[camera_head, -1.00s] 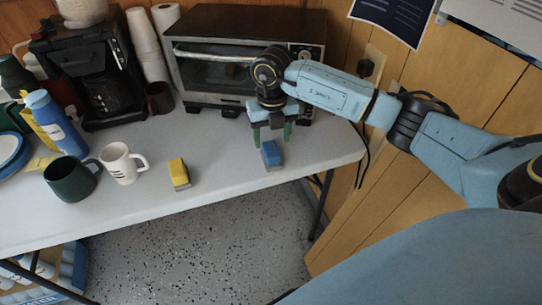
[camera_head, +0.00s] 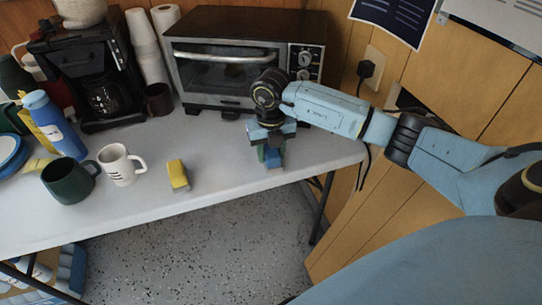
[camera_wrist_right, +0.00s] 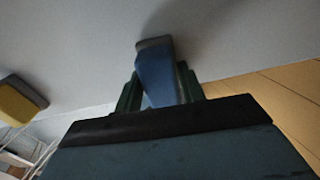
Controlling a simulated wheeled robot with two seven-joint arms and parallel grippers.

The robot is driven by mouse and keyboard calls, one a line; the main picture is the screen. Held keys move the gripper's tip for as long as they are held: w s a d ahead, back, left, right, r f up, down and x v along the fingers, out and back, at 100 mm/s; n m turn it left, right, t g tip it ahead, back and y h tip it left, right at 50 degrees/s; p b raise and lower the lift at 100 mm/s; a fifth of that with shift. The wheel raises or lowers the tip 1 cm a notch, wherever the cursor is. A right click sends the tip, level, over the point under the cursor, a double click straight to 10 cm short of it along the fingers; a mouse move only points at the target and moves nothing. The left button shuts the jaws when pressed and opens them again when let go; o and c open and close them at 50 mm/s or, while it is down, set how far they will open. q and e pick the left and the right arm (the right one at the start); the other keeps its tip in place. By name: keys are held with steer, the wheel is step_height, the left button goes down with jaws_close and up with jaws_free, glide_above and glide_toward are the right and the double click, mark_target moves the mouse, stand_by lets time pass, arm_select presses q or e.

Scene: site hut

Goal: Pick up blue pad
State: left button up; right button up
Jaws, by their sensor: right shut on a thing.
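The blue pad (camera_head: 273,162), a small block with a grey face, is on the white table near its right end. My right gripper (camera_head: 270,154) reaches down over it from above, shut on it. In the right wrist view the blue pad (camera_wrist_right: 158,72) sits between the two green fingers of my right gripper (camera_wrist_right: 160,92), with its grey end pointing away. In the head view the fingers hide part of the pad, and I cannot tell whether it is clear of the table top. My left gripper is not in view.
A yellow pad (camera_head: 178,175) lies left of the blue one. A white mug (camera_head: 119,165) and dark green mug (camera_head: 68,181) stand further left. A toaster oven (camera_head: 240,60) stands behind my gripper. The table's front edge is close to the pad.

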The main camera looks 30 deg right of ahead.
mark_target(271, 150)
steer(key=shift+r, duration=0.1)
